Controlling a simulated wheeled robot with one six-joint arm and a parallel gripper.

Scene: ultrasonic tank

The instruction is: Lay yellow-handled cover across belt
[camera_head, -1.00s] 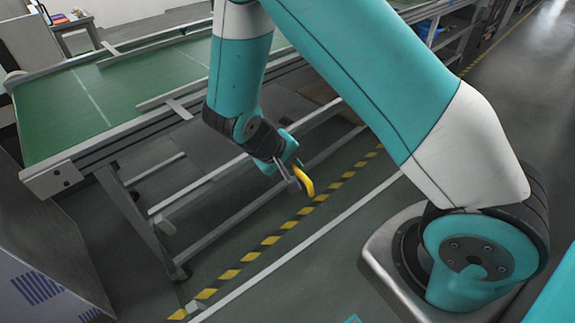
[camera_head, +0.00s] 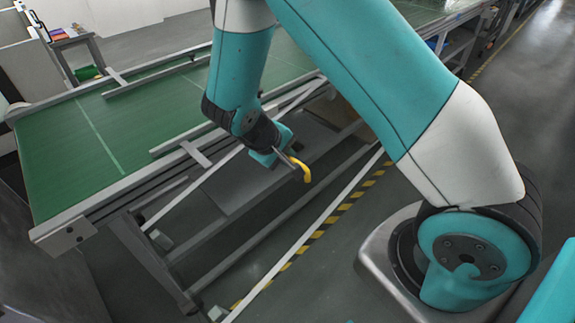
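My gripper (camera_head: 292,160) is small in the view and appears shut on the yellow handle (camera_head: 306,174); the fingers partly hide the grip. Two long pale rails run either side of the handle. They look like the edges of the cover (camera_head: 345,193), with a see-through middle; its exact outline is hard to tell. The cover hangs in front of the conveyor's near side, and its left rail overlaps the conveyor frame in the picture. The green belt (camera_head: 60,150) lies to the left and beyond, and its visible left part is bare.
Metal side rails and guide bars (camera_head: 170,160) border the belt, with legs and a lower frame beneath. A side table (camera_head: 75,38) stands at the back left. Yellow-black floor tape (camera_head: 330,220) runs along the near side. Open floor is at the right.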

